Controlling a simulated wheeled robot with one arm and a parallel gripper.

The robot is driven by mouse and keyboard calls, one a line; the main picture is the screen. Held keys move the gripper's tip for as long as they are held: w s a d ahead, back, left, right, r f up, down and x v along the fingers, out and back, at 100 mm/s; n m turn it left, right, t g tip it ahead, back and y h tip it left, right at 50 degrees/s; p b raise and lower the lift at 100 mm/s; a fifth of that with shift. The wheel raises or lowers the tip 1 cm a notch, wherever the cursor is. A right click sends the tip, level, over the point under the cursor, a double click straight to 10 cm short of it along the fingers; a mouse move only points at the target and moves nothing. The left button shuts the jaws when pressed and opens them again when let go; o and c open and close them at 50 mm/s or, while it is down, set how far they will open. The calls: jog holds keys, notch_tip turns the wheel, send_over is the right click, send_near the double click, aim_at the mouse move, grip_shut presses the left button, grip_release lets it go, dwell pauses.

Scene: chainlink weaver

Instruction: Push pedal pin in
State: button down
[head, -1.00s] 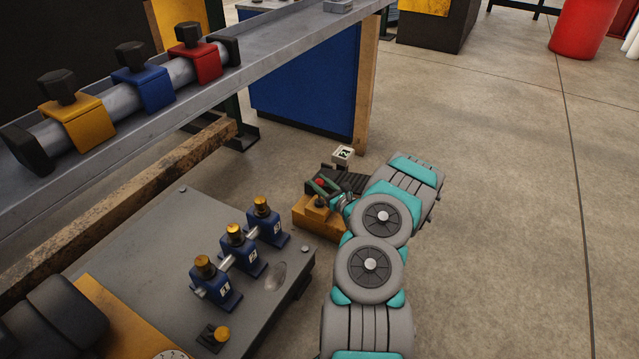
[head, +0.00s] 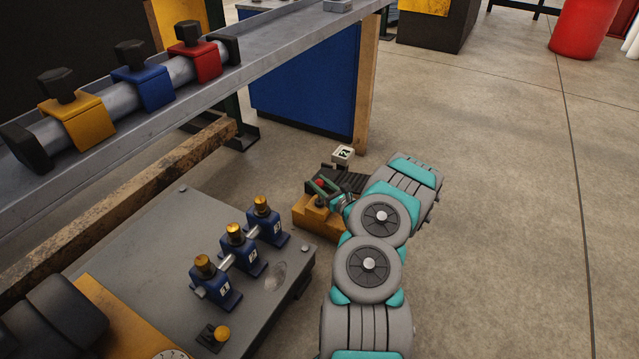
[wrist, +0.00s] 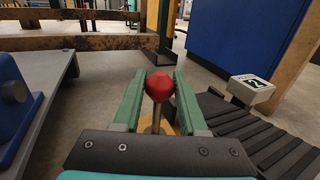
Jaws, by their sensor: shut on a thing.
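The pedal pin has a red ball knob (wrist: 159,86) on a thin metal shaft (wrist: 156,119). It rises from a yellow block (head: 314,217) on the floor beside the black ribbed pedal (head: 347,179). My gripper (wrist: 159,80), with green fingers, is closed around the red knob, one finger on each side. In the head view, my gripper (head: 323,187) is above the yellow block. The lower end of the pin is mostly hidden in the wrist view. The ribbed pedal (wrist: 262,130) lies to the right of the knob there.
A white box marked 2 (head: 343,154) stands behind the pedal. A grey plate (head: 150,235) with several blue clamps lies to the left. A wooden post (head: 366,85) and blue panel (head: 305,85) stand behind. Open floor lies to the right.

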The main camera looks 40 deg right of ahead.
jog(key=shift+f+b, duration=0.7)
jog(key=shift+f, duration=1.55)
jog(key=c, duration=0.5)
grip_release()
jog(key=s+p, duration=0.1)
jog(key=s, duration=0.6)
jog(key=shift+s, duration=0.4)
